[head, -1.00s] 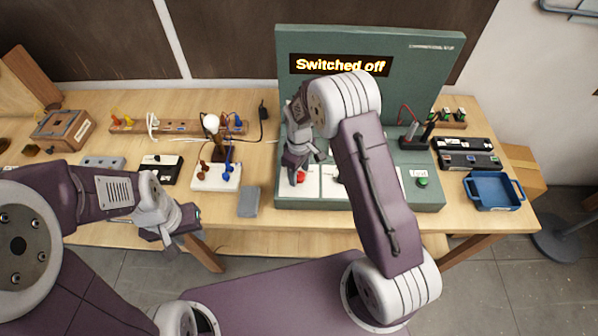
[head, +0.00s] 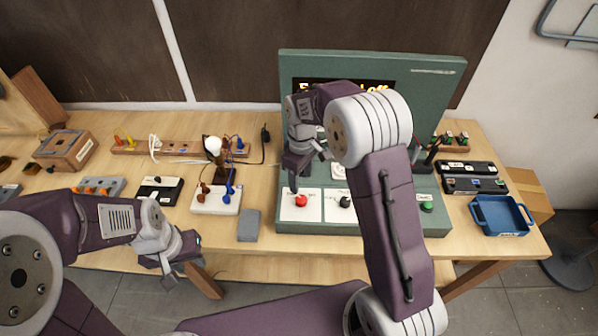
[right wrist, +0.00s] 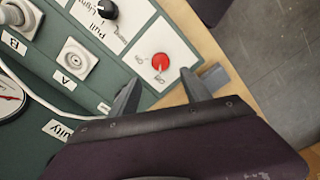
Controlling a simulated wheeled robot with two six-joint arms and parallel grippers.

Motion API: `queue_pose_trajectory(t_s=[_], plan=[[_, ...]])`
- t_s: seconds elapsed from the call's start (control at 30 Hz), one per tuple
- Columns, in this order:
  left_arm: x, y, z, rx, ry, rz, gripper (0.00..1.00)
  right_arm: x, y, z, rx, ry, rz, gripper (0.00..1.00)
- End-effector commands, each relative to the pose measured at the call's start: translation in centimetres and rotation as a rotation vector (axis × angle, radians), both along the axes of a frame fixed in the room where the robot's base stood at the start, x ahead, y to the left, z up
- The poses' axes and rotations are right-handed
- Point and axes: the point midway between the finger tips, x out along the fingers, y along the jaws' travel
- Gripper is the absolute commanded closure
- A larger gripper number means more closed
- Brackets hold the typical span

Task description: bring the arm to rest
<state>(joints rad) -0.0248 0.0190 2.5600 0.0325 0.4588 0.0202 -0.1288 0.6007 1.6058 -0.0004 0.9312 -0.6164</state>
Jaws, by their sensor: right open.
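My right arm reaches over the green test panel (head: 360,218). My right gripper (head: 300,172) hangs above the panel's red knob (head: 301,200), apart from it. In the right wrist view my right gripper (right wrist: 158,84) is open and empty, with its two fingers spread and the red knob (right wrist: 161,62) beyond the gap between them. My left gripper (head: 170,268) hangs low at the table's front edge, apart from everything on the table; whether its jaws are open does not show clearly.
A bulb lamp (head: 213,147) stands behind a white block with blue and brown terminals (head: 214,202). A grey block (head: 248,226) lies left of the panel. A blue tray (head: 500,218) is at the right end. My right arm hides part of the panel and its lit display (head: 315,87).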

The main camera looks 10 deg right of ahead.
Motion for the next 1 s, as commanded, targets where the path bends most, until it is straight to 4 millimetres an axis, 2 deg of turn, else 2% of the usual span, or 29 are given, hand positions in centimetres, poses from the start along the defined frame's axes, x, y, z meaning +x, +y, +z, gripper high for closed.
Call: queue_pose_trajectory(t_s=[0.2,0.3,0.33,0.43,0.53,0.7,0.8,0.9,1.0], plan=[[0.0,0.0,-0.2,0.0,0.0,0.0,0.64,0.0,-0.1,-0.2,0.0,-0.001,-0.003,0.45],[0.0,0.0,-0.9,0.0,0.0,0.0,0.64,0.7,-0.7,1.5,0.006,-0.055,-0.019,0.45],[0.0,0.0,-1.2,0.0,0.0,0.0,0.64,0.1,-1.1,1.9,0.008,-0.061,-0.026,0.45],[0.0,0.0,-2.3,0.0,0.0,0.0,0.64,-3.8,-2.5,2.4,0.01,-0.064,-0.074,0.45],[0.0,0.0,-3.1,0.0,0.0,0.0,0.64,-8.5,-3.5,1.5,0.02,-0.069,-0.201,0.45],[0.0,0.0,-3.6,0.0,0.0,0.0,0.64,-16.3,-4.4,-1.8,0.036,-0.068,-0.49,0.45],[0.0,0.0,-3.4,0.0,0.0,0.0,0.64,-19.3,-4.4,-3.6,0.037,-0.051,-0.652,0.45],[0.0,0.0,-3.4,0.0,0.0,0.0,0.64,-18.3,-4.4,-3.7,0.057,-0.091,-0.752,0.45],[0.0,0.0,-3.4,0.0,0.0,0.0,0.64,-18.2,-4.4,-3.7,0.058,-0.09,-0.774,0.45]])
